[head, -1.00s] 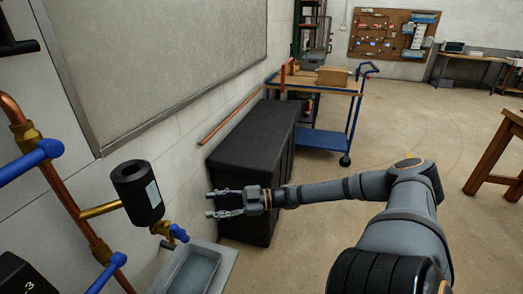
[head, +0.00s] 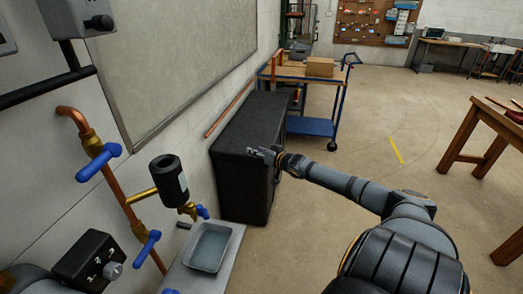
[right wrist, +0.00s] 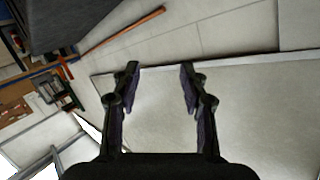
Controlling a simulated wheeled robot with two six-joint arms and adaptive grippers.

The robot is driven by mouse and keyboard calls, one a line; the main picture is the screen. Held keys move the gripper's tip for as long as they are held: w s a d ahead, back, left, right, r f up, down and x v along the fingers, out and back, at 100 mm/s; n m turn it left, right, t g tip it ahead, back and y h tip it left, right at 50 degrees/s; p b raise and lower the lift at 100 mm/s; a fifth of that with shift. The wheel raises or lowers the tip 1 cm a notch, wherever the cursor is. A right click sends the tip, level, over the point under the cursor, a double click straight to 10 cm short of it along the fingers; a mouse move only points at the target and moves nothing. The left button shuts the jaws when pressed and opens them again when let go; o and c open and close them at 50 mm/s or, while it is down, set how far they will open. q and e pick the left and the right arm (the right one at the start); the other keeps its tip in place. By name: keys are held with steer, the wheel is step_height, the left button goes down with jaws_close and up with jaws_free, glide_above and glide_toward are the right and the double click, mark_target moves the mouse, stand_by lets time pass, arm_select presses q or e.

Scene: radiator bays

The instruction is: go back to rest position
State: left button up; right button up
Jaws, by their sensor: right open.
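My right gripper (head: 264,154) is in front of the black cabinet (head: 237,180) in the head view, at the end of my grey right arm. In the right wrist view its two fingers (right wrist: 158,90) stand apart with nothing between them. Behind the fingers are the pale wall and the large grey panel. My left gripper is not in view.
Copper pipes with blue valve handles (head: 100,163) and a black cylinder (head: 168,178) stand at the left by the wall. A grey tray (head: 209,247) sits below them. A blue cart (head: 312,126) stands beyond the cabinet, a wooden table (head: 480,135) at right. The middle floor is clear.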

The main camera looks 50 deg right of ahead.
steer(key=shift+d+f+m, duration=0.3)
steer(key=shift+d, duration=0.1)
steer(key=shift+s+a+r, duration=0.1)
steer(key=s+f+g+h, duration=0.1)
steer(key=s+f+g, duration=0.1)
steer(key=s+f, duration=0.65)
steer(key=s+f+n+g+h, duration=0.1)
steer(key=s+f+g, duration=0.15)
steer(key=f, duration=1.05)
steer(key=s+f+g, duration=0.2)
steer(key=s+f, duration=0.5)
steer(key=f, duration=0.4)
steer(key=s+a+f+n+g, duration=0.2)
steer(key=s+a+f+g, duration=0.2)
steer(key=s+a+f, duration=0.8)
steer(key=s+a+f+n+g+y, duration=0.1)
steer(key=s+a+f, duration=0.4)
steer(key=s+a, duration=0.2)
steer(key=s+a+f+n+g+y, duration=0.1)
steer(key=s+a+f+n+g, duration=0.1)
steer(key=s+a+f, duration=0.3)
steer(key=s+a, duration=0.3)
steer(key=s, duration=0.4)
steer(key=shift+y, duration=0.3)
steer(key=shift+a, duration=0.1)
